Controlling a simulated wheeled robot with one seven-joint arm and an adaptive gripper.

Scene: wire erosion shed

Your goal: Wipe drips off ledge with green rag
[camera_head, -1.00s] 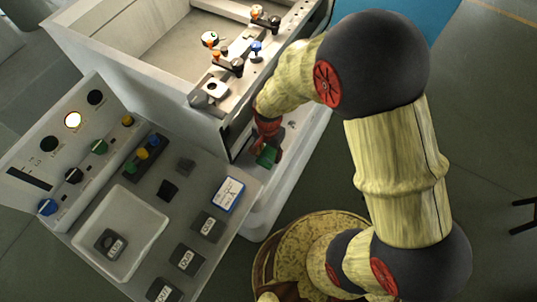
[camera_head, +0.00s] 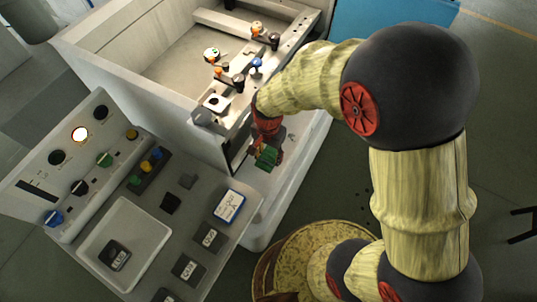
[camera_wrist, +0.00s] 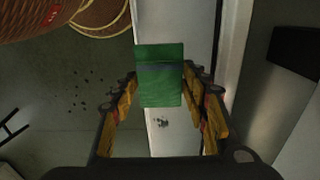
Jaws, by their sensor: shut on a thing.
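The green rag (camera_head: 266,157) is a small folded piece held at the tips of my gripper (camera_head: 268,143), just outside the machine's side wall. In the wrist view the rag (camera_wrist: 160,60) shows as a green rectangle with a dark band, between the two yellow-and-black fingers of my gripper (camera_wrist: 161,88). The ledge (camera_head: 285,185) is a pale strip along the foot of the machine, below the rag. In the wrist view the ledge (camera_wrist: 172,143) runs up the middle, with a small grey drip patch (camera_wrist: 163,122) near the rag. I cannot tell whether the rag touches the ledge.
The machine tank (camera_head: 190,70) stands behind, with clamps and knobs on its rim. A control panel (camera_head: 150,225) with buttons, a shallow tray (camera_head: 82,255) and a white-and-blue card (camera_head: 229,206) lies left of my gripper. A round patterned mat (camera_head: 300,250) is on the floor.

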